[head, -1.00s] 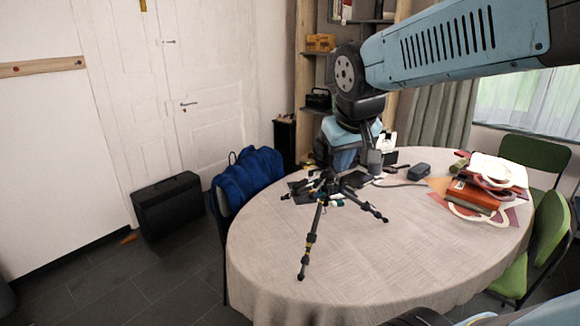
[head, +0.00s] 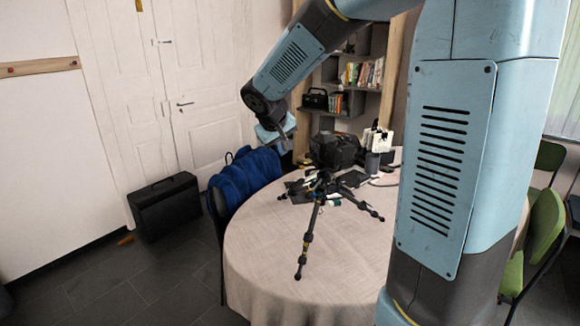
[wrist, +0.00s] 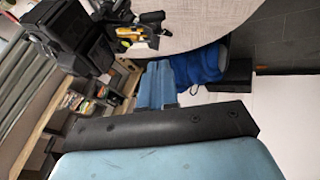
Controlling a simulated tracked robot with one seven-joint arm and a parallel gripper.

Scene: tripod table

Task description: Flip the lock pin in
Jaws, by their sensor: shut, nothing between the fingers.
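A black tripod (head: 312,225) stands with its legs spread on the round table. A black camera-like device (head: 335,150) sits on top of it. In the wrist view the device (wrist: 72,35) is at the upper left, beside the tripod's head (wrist: 145,30), which has a yellow part. I cannot make out the lock pin in either view. My gripper (head: 288,146) is up and left of the device, apart from it, in front of the door and shelf side. It also shows in the wrist view (wrist: 158,72), shut and empty.
Small dark items lie around the tripod on the pale tablecloth (head: 262,250). A blue bag (head: 246,182) hangs over a chair at the table's left, below my gripper. A white and black item (head: 377,138) stands behind. My arm hides the table's right side.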

